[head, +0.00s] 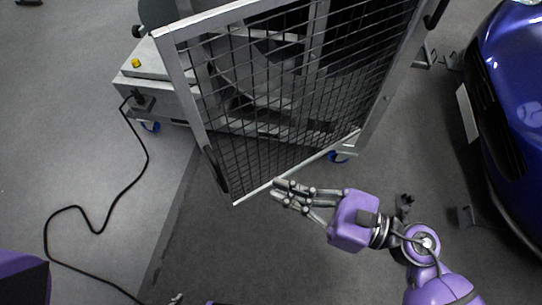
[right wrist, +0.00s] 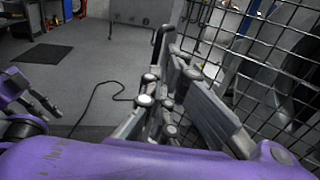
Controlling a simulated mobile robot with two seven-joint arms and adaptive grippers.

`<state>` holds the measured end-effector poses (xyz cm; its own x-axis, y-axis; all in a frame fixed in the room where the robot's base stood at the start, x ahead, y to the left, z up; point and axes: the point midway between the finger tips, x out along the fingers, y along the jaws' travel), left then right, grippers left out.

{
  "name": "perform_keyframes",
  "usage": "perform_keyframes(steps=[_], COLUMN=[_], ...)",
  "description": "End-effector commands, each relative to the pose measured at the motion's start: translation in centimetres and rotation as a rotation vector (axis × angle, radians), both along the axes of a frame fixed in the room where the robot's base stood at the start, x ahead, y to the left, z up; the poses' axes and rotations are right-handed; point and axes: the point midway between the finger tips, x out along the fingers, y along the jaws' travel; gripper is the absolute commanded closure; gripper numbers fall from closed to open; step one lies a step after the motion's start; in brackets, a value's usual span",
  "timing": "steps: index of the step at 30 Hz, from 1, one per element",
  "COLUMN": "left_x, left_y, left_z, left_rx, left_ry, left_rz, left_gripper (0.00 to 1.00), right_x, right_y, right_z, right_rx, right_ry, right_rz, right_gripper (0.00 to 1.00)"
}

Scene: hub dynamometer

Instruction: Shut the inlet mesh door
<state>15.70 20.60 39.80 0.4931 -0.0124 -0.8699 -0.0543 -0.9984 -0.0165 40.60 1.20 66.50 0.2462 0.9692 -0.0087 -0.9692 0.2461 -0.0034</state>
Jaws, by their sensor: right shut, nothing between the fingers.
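The inlet mesh door (head: 180,80), a grey metal frame with dark wire mesh, stands ajar in front of the machine in the head view. Its free edge is at the left, with a dark handle (head: 217,172) low on it. The mesh also fills the right side of the right wrist view (right wrist: 270,60). My right gripper (head: 277,190) is shut and empty, with its fingertips at the door's lower edge; I cannot tell whether they touch it. A small grey tip (head: 176,298) at the head view's bottom edge may be my left gripper; its jaws cannot be made out.
The wheeled machine (head: 155,90) stands behind the door. A black cable (head: 148,155) winds across the floor at left. A blue car (head: 515,90) stands at right. The floor below the door is mostly clear.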

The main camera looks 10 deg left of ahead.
Motion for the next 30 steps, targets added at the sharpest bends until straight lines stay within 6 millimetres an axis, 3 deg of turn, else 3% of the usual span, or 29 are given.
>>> perform_keyframes(steps=[6,13,19,30], left_x=[-0.1,0.1,0.4,0.4], left_y=[0.0,0.0,-0.1,-0.1], left_z=[0.1,0.1,0.1,0.1], left_rx=[0.0,-0.001,-0.002,-0.002], left_ry=[0.0,-0.002,-0.007,-0.007], left_rz=[0.0,-0.001,-0.002,-0.002], left_gripper=[0.6,0.6,0.6,0.6], right_x=[1.2,2.1,2.4,2.5], right_y=[4.8,8.2,9.4,9.5], right_z=[0.1,0.0,-0.1,-0.1], right_rx=[0.005,0.005,0.002,0.001], right_ry=[-0.001,0.002,0.004,0.003], right_rz=[0.0,-0.002,-0.001,-0.003], right_gripper=[1.0,1.0,1.0,1.0])
